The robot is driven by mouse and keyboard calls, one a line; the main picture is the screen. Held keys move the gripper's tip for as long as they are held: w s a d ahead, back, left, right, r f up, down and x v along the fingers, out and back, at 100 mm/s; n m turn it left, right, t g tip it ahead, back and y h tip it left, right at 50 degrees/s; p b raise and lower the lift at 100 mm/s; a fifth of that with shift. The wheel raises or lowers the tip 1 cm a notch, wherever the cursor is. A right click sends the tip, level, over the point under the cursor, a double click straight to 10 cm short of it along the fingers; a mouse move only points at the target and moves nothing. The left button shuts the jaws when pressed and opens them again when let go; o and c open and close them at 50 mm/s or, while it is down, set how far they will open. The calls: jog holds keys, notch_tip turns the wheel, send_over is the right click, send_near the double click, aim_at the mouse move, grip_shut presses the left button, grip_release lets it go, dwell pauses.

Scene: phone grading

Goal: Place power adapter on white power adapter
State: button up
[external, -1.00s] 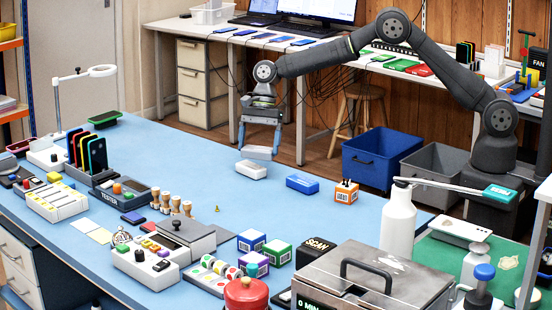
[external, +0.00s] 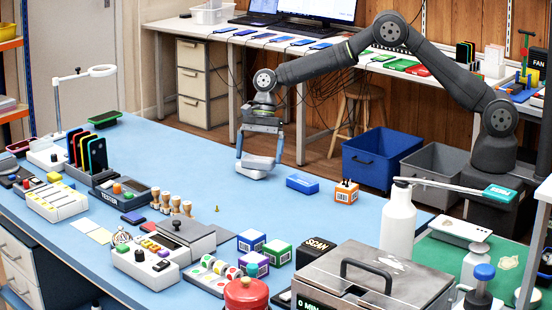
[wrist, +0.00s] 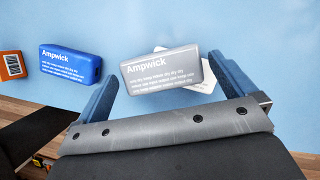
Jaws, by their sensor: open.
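A grey power adapter (wrist: 160,72) marked "Ampwick" lies between the fingers of my gripper (wrist: 167,85) in the wrist view. It rests over a white power adapter (wrist: 207,82), set at a slightly different angle, so the white one's edges show behind and to the right. In the external view the grey adapter (external: 258,160) and the white adapter (external: 251,173) form a small pale stack near the far table edge. My gripper (external: 259,158) is low around the grey adapter. Its blue fingers are open, with gaps on both sides. Most of the white adapter's top is hidden.
A blue Ampwick adapter (external: 302,183) lies to the right in the external view, with an orange box (external: 347,191) beyond it. A blue bin (external: 382,157) stands off the table's far edge. The blue tabletop left of the stack is clear.

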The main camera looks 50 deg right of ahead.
aim_at(257, 160)
jog(key=v, duration=1.1)
jog(key=shift+r, duration=0.35)
jog(key=shift+d, duration=0.1)
jog(key=x, duration=1.2)
jog(key=shift+f, duration=0.4)
notch_tip(257, 160, up, 3)
jog(key=shift+r, duration=0.75)
